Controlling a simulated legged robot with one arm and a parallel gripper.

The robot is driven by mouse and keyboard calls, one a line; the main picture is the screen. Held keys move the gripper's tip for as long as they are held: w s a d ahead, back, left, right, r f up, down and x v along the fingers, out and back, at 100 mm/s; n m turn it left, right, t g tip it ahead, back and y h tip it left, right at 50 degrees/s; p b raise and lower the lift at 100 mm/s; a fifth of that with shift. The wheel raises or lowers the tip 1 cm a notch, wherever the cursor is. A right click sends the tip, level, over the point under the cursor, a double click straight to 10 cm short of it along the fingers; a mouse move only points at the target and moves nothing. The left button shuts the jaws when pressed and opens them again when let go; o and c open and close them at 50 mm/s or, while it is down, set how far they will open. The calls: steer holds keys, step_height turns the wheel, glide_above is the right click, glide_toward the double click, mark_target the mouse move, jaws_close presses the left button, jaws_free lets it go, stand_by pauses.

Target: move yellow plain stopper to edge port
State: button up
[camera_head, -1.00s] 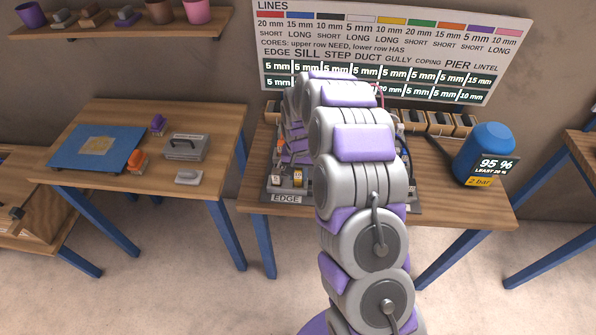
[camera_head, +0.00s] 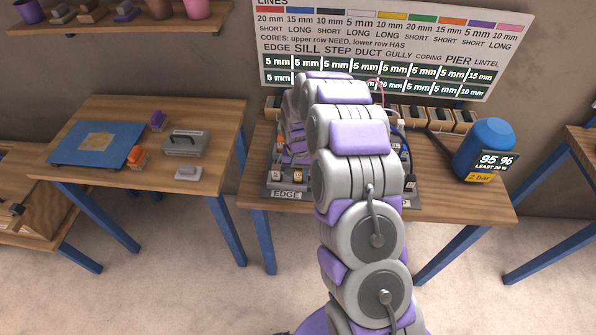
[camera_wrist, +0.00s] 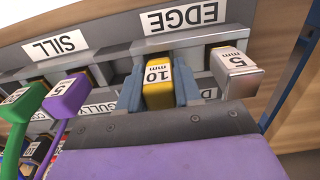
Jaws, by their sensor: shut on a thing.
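In the head view the yellow stopper (camera_head: 298,175) shows just above the EDGE label (camera_head: 286,195), beside my arm, which hides much of the panel.
Purple (camera_wrist: 67,96) and green (camera_wrist: 25,103) pieces stand left of my gripper in the wrist view, near the SILL label (camera_wrist: 60,44). A blue tank (camera_head: 485,146) stands right on the table.

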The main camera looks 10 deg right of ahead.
steer(key=shift+f, duration=0.1)
steer(key=o, duration=1.1)
steer(key=shift+o, duration=0.2)
step_height(320, 180, up, 17)
steer(key=p, duration=0.2)
stand_by(0.3)
